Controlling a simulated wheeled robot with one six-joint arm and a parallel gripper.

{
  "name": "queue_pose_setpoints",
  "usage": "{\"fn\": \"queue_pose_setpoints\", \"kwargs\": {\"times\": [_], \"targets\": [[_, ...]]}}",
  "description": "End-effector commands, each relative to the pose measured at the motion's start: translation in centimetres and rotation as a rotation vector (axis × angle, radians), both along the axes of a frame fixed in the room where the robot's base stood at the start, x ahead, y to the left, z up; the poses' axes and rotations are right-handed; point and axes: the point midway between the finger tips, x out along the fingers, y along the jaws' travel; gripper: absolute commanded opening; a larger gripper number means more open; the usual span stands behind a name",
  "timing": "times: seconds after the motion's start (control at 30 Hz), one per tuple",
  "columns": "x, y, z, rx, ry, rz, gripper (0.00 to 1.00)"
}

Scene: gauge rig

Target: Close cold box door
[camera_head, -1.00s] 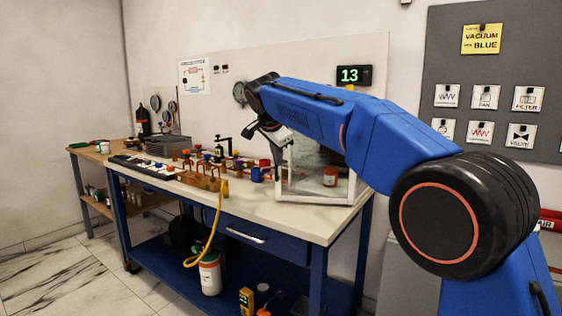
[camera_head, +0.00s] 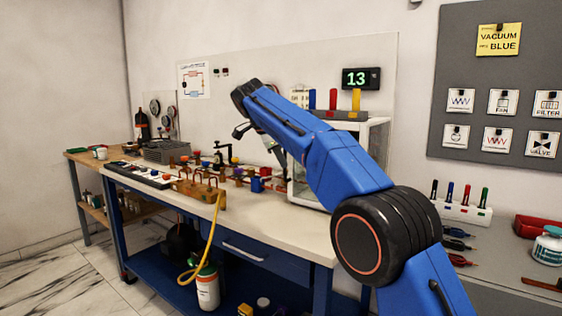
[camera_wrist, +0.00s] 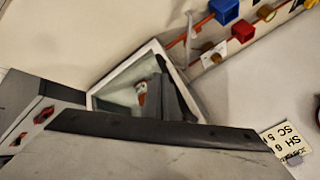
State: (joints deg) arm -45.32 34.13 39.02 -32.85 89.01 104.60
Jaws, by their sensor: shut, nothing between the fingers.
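The cold box (camera_head: 378,136) is a white-framed, clear-walled box at the right end of the bench. My arm hides most of its front in the head view. In the wrist view, a white frame with a clear pane (camera_wrist: 103,97) stands at a slant, and a red-orange and white bottle (camera_wrist: 141,92) shows through it. How far the door stands open is unclear. My gripper (camera_wrist: 176,100) shows as a dark shape close over the frame and is shut and empty. Whether it touches the frame is unclear. The head view mostly hides it behind my arm.
A rack (camera_head: 342,115) with red, blue and yellow cylinders is on top of the box. A valve-and-pipe rig (camera_head: 200,190) stands to the left. A side surface at right holds a marker holder (camera_head: 462,211) and tools. The bench front (camera_head: 290,232) is clear.

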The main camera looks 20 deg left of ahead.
Motion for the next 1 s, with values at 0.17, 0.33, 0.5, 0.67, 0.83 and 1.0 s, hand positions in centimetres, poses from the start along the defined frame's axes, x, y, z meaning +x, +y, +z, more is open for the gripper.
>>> {"fn": "queue_pose_setpoints", "kwargs": {"times": [0.17,0.33,0.5,0.67,0.83,1.0], "targets": [[0.1,-0.1,0.0,0.000,-0.001,0.000,0.00],[0.3,-0.2,0.1,0.001,-0.005,0.002,0.00],[0.4,-0.2,0.2,0.001,-0.008,0.002,0.00],[0.5,-0.3,0.2,0.001,-0.009,0.001,0.00],[0.6,-0.7,0.3,0.001,-0.009,-0.002,0.00],[0.8,-1.5,0.3,0.000,-0.006,-0.003,0.00]]}}
